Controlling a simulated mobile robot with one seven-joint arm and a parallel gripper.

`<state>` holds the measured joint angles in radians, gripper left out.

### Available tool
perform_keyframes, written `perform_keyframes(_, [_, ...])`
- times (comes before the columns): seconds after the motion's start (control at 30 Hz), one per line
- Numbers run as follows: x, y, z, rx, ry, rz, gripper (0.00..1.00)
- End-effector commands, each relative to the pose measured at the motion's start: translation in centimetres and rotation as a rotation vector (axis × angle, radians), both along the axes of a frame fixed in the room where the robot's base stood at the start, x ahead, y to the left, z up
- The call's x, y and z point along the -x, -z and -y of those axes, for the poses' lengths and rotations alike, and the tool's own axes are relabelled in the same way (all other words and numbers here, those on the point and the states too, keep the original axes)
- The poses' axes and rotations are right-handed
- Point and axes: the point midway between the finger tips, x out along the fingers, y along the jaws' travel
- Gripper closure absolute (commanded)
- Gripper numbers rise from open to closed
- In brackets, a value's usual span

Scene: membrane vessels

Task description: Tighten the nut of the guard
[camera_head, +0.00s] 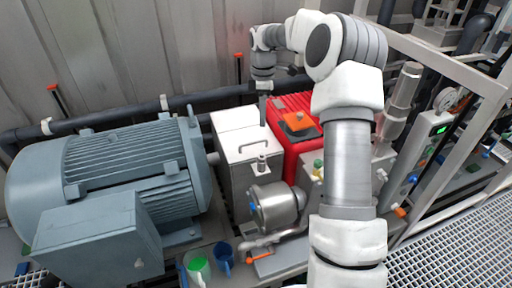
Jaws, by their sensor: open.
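The guard (237,172) is a pale box with a bar handle on top, between the grey motor and the red unit. A small metal fitting, probably the nut (262,164), stands upright at its front top edge; its threads are too small to make out. My gripper (263,116) hangs down from my bent arm, over the back right part of the guard in the picture. It is open, with no object seen between its fingers. It is apart from the nut, which lies lower in the picture. Whether the fingertips touch the guard's top cannot be told.
A large grey-blue motor (125,165) stands at the left. A red unit (288,112) with an orange top adjoins the guard on the right. A round metal pump casing (277,207) sits in front. Cups (222,255) stand at the lower edge. My arm hides much of the right side.

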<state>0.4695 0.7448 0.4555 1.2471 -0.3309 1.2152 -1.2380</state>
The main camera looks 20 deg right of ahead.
Motion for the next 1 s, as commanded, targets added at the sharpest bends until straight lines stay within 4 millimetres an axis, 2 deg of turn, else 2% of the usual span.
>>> perform_keyframes(0.27, [-0.3,2.2,0.4,-0.008,-0.014,-0.009,0.32])
perform_keyframes(0.8, [-0.2,13.5,0.3,-0.008,-0.012,-0.009,0.32])
perform_keyframes(1.0, [-0.2,16.6,0.3,-0.009,-0.013,-0.008,0.32])
